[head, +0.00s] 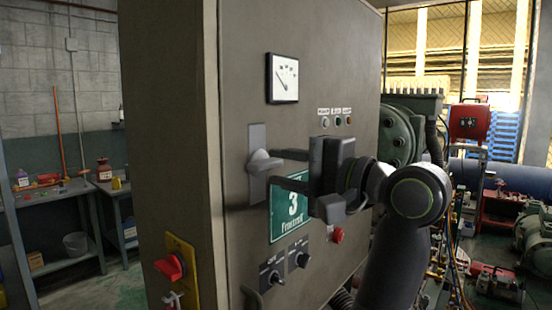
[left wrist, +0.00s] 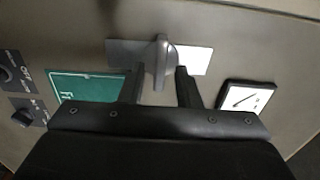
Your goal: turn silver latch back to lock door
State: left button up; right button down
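The silver latch (head: 262,163) sits on a grey upright plate on the cabinet door (head: 235,90). Its handle lies crosswise to the long plate. In the left wrist view the latch handle (left wrist: 160,62) stands between my fingertips, with a gap to each side. My left gripper (head: 272,168) is open, its two fingers pointing at the door, one above and one below the handle. It also shows in the left wrist view (left wrist: 160,88). Whether the fingertips touch the plate I cannot tell. The door looks shut or nearly so. My right gripper is out of view.
A gauge (head: 282,78) is above the latch, a green "3" sign (head: 291,207) below right, with black knobs (head: 271,276) under it. A red switch on a yellow plate (head: 170,267) is on the cabinet side. Shelves (head: 60,190) stand left; machinery (head: 402,130) stands behind right.

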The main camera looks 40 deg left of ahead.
pick_arm(q)
jog(key=shift+a, duration=0.4)
jog(key=shift+c, duration=0.3)
grip_shut()
jog(key=shift+m, duration=0.5)
jog(key=shift+m+p, duration=0.7)
jog(key=shift+m, duration=1.1)
jog(key=shift+p, duration=0.3)
